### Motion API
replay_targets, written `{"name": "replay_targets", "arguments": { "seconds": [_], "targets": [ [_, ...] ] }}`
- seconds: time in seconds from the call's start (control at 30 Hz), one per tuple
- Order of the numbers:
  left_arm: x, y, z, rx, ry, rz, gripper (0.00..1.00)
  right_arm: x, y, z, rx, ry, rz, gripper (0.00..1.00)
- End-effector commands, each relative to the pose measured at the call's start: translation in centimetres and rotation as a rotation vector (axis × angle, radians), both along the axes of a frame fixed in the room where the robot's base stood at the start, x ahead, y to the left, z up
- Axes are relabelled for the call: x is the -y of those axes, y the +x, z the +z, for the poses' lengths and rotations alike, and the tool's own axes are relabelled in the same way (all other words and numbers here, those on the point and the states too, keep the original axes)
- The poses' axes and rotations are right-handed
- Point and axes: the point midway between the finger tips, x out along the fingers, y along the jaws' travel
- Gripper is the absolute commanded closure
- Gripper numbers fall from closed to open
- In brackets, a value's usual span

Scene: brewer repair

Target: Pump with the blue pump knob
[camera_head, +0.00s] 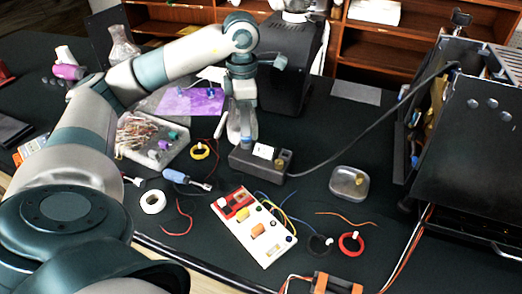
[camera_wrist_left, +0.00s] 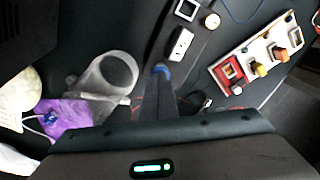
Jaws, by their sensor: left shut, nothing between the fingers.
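My left gripper (camera_head: 244,140) reaches down from above to the left end of a black box (camera_head: 252,168) with a white switch and tan knobs. Its fingers are shut with nothing between them. My right gripper is not in view.
A clear round vessel (camera_wrist_left: 118,68) stands close beside the fingers. A purple sheet (camera_head: 176,101) and a grey parts tray (camera_head: 128,151) lie to the left. A white board (camera_head: 270,247) with coloured parts is in front. A cable runs from the box to the dark machine (camera_head: 470,140).

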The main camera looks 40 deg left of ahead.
Motion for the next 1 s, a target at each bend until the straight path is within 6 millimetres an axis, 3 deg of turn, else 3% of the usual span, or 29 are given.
{"name": "replay_targets", "arguments": {
  "seconds": [0.43, 1.0],
  "targets": [
    [0.0, -0.1, -0.1, -0.003, 0.000, -0.001, 1.00, -0.3, 0.7, 0.3, 0.018, 0.006, 0.001, 0.69],
    [0.0, 0.0, 3.7, -0.001, 0.000, -0.001, 1.00, -0.3, 0.7, 2.6, 0.018, 0.005, 0.000, 0.69]
  ]
}}
